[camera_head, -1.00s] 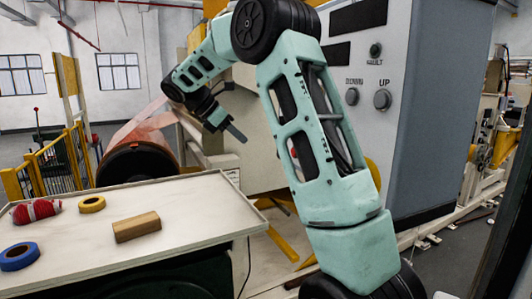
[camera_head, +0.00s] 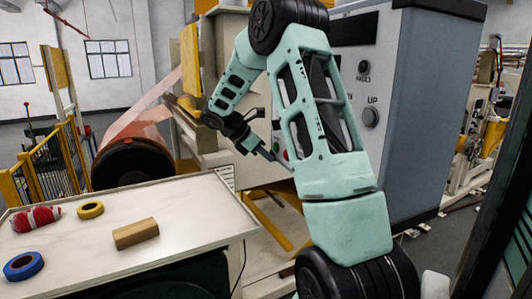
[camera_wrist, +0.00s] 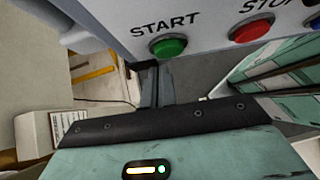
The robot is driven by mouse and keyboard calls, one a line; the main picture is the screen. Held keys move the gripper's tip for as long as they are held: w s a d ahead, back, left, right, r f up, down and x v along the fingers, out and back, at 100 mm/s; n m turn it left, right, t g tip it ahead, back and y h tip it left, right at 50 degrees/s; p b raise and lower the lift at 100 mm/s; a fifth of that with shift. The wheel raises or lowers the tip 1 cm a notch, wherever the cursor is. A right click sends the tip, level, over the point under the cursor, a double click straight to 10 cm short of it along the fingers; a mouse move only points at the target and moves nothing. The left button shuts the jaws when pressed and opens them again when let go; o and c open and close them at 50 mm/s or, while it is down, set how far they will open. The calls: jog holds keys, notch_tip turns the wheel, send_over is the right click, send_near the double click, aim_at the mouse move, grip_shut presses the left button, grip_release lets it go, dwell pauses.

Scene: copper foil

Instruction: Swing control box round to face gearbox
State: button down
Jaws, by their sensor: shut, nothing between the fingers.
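The control box (camera_head: 440,110) is a tall blue-grey cabinet at centre right in the head view. Its pale front panel, with dark displays and FAULT and UP controls, is partly hidden by my arm. In the wrist view its panel (camera_wrist: 205,22) carries a green START button and a red STOP button. My gripper (camera_head: 268,154) is shut and empty, low beside the panel's left part. In the wrist view the shut fingers (camera_wrist: 154,88) are just below the START button, close to the panel's lower edge; contact cannot be told. I cannot clearly identify the gearbox.
A pale worktable (camera_head: 190,205) at lower left bears a wooden block (camera_head: 135,233), yellow tape (camera_head: 90,210), blue tape (camera_head: 23,266) and a red-white bundle (camera_head: 35,218). A copper foil roll (camera_head: 133,163) stands behind it. Yellow railings (camera_head: 50,170) are at far left.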

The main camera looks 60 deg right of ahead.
jog(key=shift+d, duration=0.1)
jog(key=shift+m+g+y, duration=0.3)
jog(key=shift+m+g, duration=0.1)
jog(key=shift+m, duration=0.2)
jog(key=d, duration=0.2)
jog(key=d+p, duration=0.1)
jog(key=d, duration=0.1)
jog(key=s+d+p, duration=0.1)
jog(key=d, duration=0.1)
jog(key=shift+d, duration=0.35)
jog(key=b+v, duration=0.5)
jog(key=v, duration=1.2)
jog(key=shift+a, duration=0.3)
